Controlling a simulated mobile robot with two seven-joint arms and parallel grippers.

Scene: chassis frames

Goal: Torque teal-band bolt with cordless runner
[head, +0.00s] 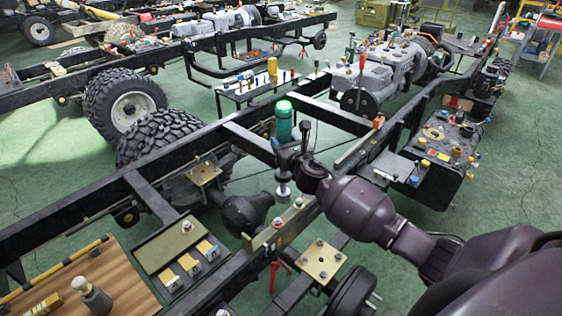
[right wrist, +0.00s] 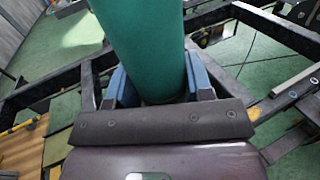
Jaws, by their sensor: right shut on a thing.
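The cordless runner (head: 284,122) is a green upright cylinder with a bright green top and a grey socket end (head: 283,190) below. My right gripper (head: 292,152) is shut around its body; in the right wrist view the green body (right wrist: 145,50) sits between the blue finger pads (right wrist: 158,84). The runner is held above the chassis frame, its socket apart from the bolts as far as I can see. Bolt heads stand on the rail bracket (head: 264,238) and on a tan plate (head: 321,262). I cannot make out a teal band on any. My left gripper is not in view.
A black chassis rail (head: 95,216) and cross-members surround the runner. A wooden board (head: 125,284) and a tray with small blocks (head: 166,253) lie at the lower left. Large tyres (head: 122,104) stand behind. A black box with coloured caps (head: 437,178) is at the right.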

